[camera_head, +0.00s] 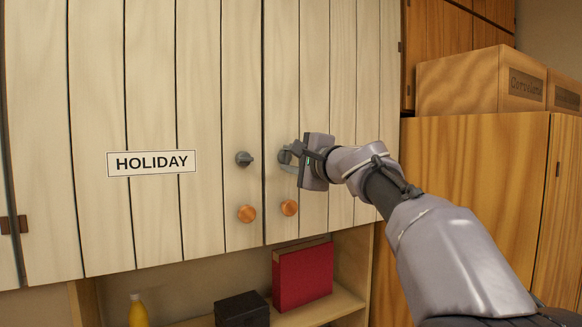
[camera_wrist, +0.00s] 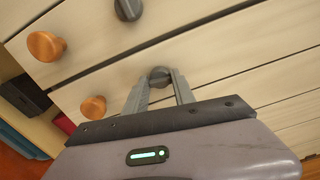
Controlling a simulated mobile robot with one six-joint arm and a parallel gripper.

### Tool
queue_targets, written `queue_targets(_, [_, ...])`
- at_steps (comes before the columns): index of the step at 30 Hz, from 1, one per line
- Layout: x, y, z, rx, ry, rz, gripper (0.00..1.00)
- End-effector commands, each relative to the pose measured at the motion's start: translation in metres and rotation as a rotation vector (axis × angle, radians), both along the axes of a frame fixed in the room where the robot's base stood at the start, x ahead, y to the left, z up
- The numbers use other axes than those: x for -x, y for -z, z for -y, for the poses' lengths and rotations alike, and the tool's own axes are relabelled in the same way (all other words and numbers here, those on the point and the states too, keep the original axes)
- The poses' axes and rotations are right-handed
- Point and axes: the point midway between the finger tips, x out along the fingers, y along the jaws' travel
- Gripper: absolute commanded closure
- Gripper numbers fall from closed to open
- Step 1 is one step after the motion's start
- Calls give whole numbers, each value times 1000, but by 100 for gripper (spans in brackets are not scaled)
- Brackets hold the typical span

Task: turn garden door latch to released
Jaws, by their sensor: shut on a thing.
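A small dark grey turn latch (camera_wrist: 159,76) sits on the right-hand pale plank door (camera_head: 312,80). My gripper (camera_head: 287,155) is shut on this latch, with one finger on each side of it in the wrist view. In the head view the fingers and gripper body largely cover it, so its turn angle is hard to tell. A second grey latch (camera_head: 244,158) is on the left-hand door, apart from my gripper; it also shows at the top of the wrist view (camera_wrist: 128,8). The left door bears a HOLIDAY label (camera_head: 152,162). No garden label is visible.
Round wooden knobs sit below the latches, one on the left door (camera_head: 247,214) and one on the right (camera_head: 289,207). Below is an open shelf with a red book (camera_head: 302,275), a black box (camera_head: 241,310) and a yellow bottle (camera_head: 138,311). Cardboard boxes (camera_head: 470,82) top the right cabinet.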

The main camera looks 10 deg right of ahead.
Motion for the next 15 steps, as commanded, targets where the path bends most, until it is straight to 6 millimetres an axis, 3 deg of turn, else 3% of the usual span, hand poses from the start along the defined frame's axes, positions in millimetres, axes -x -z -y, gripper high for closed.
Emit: queue_targets(15, [0, -1, 0, 158, 1, 53, 100])
